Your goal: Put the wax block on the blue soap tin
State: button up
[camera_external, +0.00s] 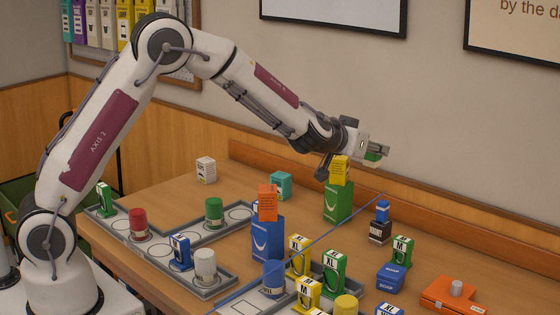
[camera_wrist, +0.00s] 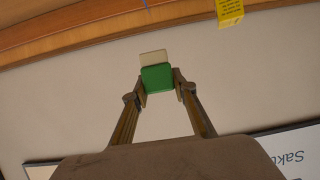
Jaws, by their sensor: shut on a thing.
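My gripper (camera_external: 374,150) is shut on a small green block with a cream end (camera_external: 373,157), high above the back of the table. It looks like the wax block, but no label is readable. In the wrist view the block (camera_wrist: 157,78) sits between the two fingertips (camera_wrist: 159,88). The blue soap tin (camera_external: 390,276) lies on the table at the right, with pale lettering and a bare top. It is well below the gripper and nearer the camera. I cannot see the tin in the wrist view.

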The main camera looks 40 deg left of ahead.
jog(key=s+d+f, duration=0.4)
jog(key=s+d, duration=0.5)
jog(key=d, duration=0.5)
send_over(392, 270)
notch_tip(392, 270, down, 4)
jog(key=shift+f, duration=0.5)
jog(key=shift+f, duration=0.1)
jog(key=shift+f, duration=3.05)
jog(key=shift+f, duration=1.85)
jog(key=shift+f, duration=0.15)
